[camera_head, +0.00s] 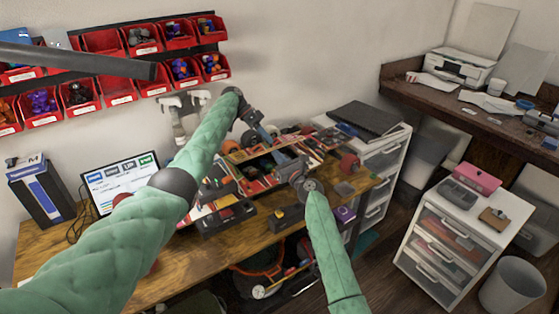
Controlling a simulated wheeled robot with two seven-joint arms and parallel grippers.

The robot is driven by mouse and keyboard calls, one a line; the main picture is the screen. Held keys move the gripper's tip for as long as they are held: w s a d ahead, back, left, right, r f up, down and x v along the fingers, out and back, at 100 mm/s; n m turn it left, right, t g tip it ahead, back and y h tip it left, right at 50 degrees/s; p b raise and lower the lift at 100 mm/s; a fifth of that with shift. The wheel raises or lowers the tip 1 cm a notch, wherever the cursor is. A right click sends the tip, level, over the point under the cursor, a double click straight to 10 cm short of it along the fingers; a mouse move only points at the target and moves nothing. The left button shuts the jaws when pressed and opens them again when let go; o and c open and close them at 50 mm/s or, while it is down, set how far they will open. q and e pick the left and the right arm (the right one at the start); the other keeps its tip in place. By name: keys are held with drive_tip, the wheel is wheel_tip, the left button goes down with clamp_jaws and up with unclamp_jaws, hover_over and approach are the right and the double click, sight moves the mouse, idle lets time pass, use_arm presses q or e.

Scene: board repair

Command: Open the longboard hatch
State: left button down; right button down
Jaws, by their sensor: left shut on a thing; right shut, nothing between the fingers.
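The longboard (325,139), with reddish and dark parts, lies across the back of the wooden workbench, largely hidden by tools and my arms. My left gripper (270,138) reaches down from the upper left to the longboard's middle. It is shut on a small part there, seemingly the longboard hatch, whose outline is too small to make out. My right gripper (287,170) is shut and empty, just in front of the longboard and below my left gripper. Its fingers are partly hidden by its wrist. How far the hatch is open cannot be told.
The workbench (120,265) also bears a monitor (122,178), a blue-and-white box (42,188) and several tools. Red bins (118,90) hang on the wall behind. A white drawer unit (450,240) and a bin (512,285) stand at the right.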

use_arm(q)
drive_tip(key=shift+s+d+f, duration=0.25)
drive_tip(key=shift+s+f, duration=0.05)
drive_tip(key=shift+f, duration=0.15)
drive_tip(key=c, duration=1.4)
unclamp_jaws()
drive_tip(key=shift+c, duration=0.2)
drive_tip(key=o, duration=0.3)
drive_tip(key=shift+w+r, duration=0.1)
